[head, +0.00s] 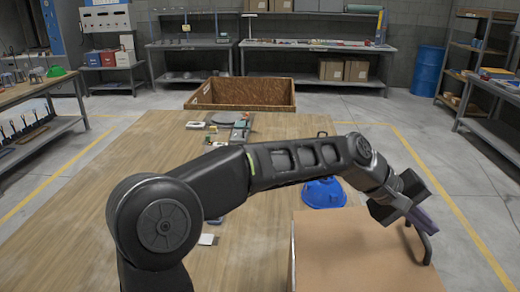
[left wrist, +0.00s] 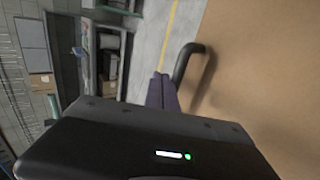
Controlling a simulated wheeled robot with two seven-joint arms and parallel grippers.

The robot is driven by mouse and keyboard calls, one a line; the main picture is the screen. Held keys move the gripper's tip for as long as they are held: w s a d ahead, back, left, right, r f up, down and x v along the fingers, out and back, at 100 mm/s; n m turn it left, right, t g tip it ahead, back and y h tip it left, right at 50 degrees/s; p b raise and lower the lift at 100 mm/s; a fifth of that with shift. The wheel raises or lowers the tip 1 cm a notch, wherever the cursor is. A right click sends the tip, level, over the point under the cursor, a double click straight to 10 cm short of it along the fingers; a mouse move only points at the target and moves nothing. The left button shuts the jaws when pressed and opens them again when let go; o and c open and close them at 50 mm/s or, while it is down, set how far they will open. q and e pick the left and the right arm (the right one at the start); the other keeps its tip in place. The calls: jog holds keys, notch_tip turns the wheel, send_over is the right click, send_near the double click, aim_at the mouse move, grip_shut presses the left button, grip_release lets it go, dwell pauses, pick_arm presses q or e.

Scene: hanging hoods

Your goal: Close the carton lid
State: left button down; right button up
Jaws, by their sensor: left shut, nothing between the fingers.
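The brown carton (head: 345,250) stands at the bottom right of the head view, cut off by the frame. Its broad flat brown lid panel also fills the right of the left wrist view (left wrist: 270,80). I cannot tell whether the panel lies fully shut. A black bent handle (head: 423,243) stands at the panel's right edge, and it also shows in the left wrist view (left wrist: 186,62). My left gripper (head: 422,218), with purplish fingers, is shut and empty beside this handle. I cannot tell whether they touch. My right gripper is not in view.
The wooden table (head: 90,205) holds a blue helmet-like object (head: 323,193) behind the carton and small items farther back. An open wooden crate (head: 245,93) stands beyond it. Shelves line the walls, and a blue drum (head: 427,72) stands at the back right. Floor right of the carton is clear.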

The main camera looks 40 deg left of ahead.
pick_arm(q)
jog(key=shift+w+d+f+b, duration=0.1)
jog(key=shift+d+f+b, duration=0.1)
jog(key=shift+f, duration=0.4)
jog(key=shift+w+d+f+b, duration=0.1)
jog(key=shift+f+b, duration=0.1)
jog(key=shift+f, duration=0.4)
jog(key=shift+r+p, duration=0.4)
jog(key=shift+r, duration=0.05)
notch_tip(320, 180, up, 13)
jog(key=w+d+p, duration=0.1)
jog(key=p, duration=0.2)
jog(key=shift+d, duration=0.25)
jog(key=shift+w, duration=0.1)
